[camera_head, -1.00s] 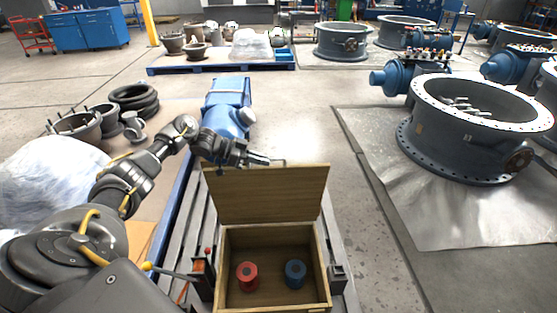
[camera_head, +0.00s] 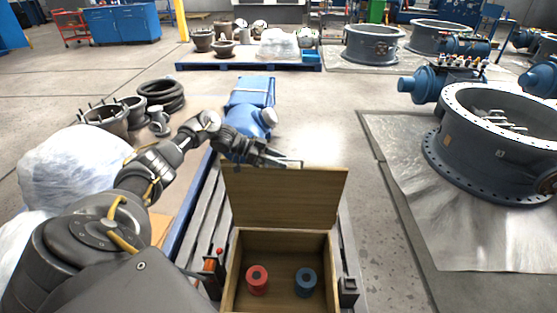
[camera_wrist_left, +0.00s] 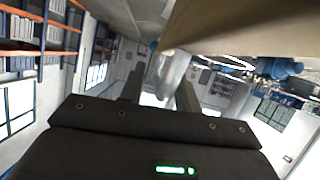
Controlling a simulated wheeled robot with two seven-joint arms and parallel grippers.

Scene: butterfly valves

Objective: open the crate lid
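The wooden crate (camera_head: 237,262) stands in the lower middle of the head view. Its lid (camera_head: 285,200) is raised, standing up at the crate's far side. A red spool-like part (camera_head: 257,280) and a blue one (camera_head: 305,282) stand inside. My left gripper (camera_head: 296,163) is at the lid's top edge, on its far side; I cannot tell whether it touches. In the left wrist view, the two fingers (camera_wrist_left: 160,92) are apart with nothing clearly held between them, and the wooden lid (camera_wrist_left: 240,28) fills the upper right. My right gripper is not in view.
The crate rests on a slatted grey stand (camera_head: 206,212). A blue machine (camera_head: 250,112) is behind the lid, close to my left forearm. A large grey valve ring (camera_head: 490,150) stands on a mat at the right. Open floor (camera_head: 325,125) lies between.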

